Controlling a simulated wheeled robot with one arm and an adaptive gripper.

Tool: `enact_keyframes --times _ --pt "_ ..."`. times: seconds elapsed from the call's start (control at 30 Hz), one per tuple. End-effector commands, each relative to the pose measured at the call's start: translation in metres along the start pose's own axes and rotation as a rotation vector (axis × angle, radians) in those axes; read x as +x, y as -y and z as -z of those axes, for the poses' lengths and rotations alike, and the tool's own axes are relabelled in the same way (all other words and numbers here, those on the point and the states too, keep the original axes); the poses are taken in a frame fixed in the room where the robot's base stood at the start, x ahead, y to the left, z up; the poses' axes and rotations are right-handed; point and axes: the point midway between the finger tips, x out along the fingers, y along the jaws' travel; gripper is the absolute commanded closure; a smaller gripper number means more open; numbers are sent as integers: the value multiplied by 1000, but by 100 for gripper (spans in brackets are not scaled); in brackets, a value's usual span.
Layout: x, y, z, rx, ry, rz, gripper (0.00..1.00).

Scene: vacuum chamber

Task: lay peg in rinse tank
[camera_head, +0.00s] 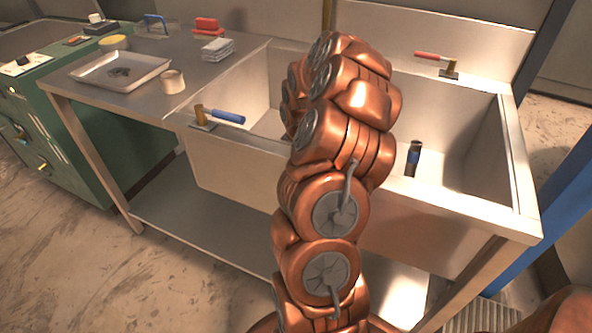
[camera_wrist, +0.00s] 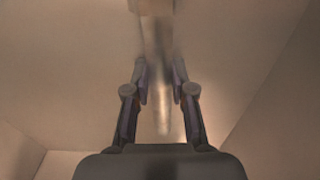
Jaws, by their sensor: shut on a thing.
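The peg (camera_wrist: 158,75) shows in the wrist view as a long, slim, greyish-brown, blurred piece between the two fingers. My gripper (camera_wrist: 160,80) is shut on it. Pale, slanting tank walls and floor surround the gripper in that view. The rinse tank (camera_head: 508,165) is a deep metal basin in the head view. My copper arm reaches over its front wall and hides its middle. My gripper and the peg are hidden behind the arm there. I cannot tell whether the peg touches the tank.
A small dark piece with a blue band (camera_head: 413,157) shows inside the tank, right of my arm; I cannot tell what it is. A blue-handled valve (camera_head: 222,116) and a red-handled valve (camera_head: 440,62) sit on the rims. A tray (camera_head: 120,72) and cup (camera_head: 173,82) stand left.

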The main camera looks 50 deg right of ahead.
Motion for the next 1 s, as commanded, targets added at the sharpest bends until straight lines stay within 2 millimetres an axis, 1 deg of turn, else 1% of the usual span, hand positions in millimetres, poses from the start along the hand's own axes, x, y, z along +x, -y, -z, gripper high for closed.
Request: enact_keyframes --times 0.03,0.07,0.3,0.57,0.7,0.77,0.87,1.0 --pt "2 0 0 0 0 0 100" --pt "2 0 0 0 0 0 75" --pt "1 0 0 0 0 0 51" --pt "1 0 0 0 0 0 51" --pt "-6 0 0 0 -1 -2 51" --pt "-13 -1 1 0 -2 -3 51" --pt "-29 0 1 1 -3 -2 51" --pt "-56 0 0 0 -1 -1 51"
